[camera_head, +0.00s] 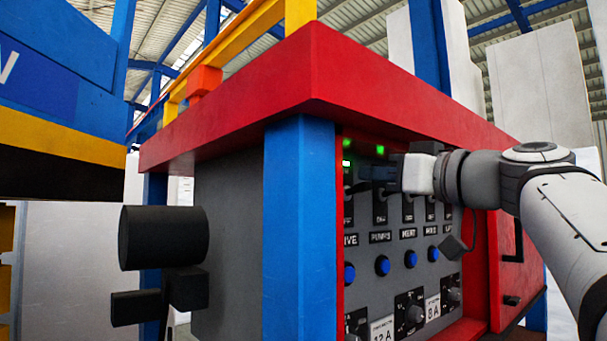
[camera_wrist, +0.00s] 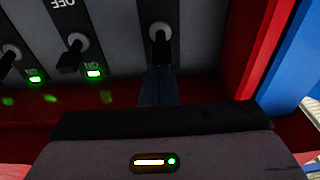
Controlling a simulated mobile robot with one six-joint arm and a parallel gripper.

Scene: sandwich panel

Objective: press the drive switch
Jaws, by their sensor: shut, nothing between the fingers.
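The drive switch (camera_wrist: 160,33) is a black toggle lever on a round light collar. In the wrist view it is at top centre, beside the red frame. My gripper (camera_wrist: 160,78) is shut and empty, with its dark fingertips right at the lever's end. I cannot tell whether they touch. In the head view my gripper (camera_head: 364,174) reaches from the right to the panel's upper left, above the partly cut-off drive label (camera_head: 350,240). The gripper hides the drive column's upper part, and its lamp is hidden in the wrist view.
A neighbouring toggle (camera_wrist: 70,58) has a lit green ON lamp (camera_wrist: 93,73) beside it; another beyond is lit too. Blue buttons (camera_head: 382,265) and knobs (camera_head: 412,312) lie below. A red overhang (camera_head: 400,105) and blue post (camera_head: 298,230) bound the panel closely.

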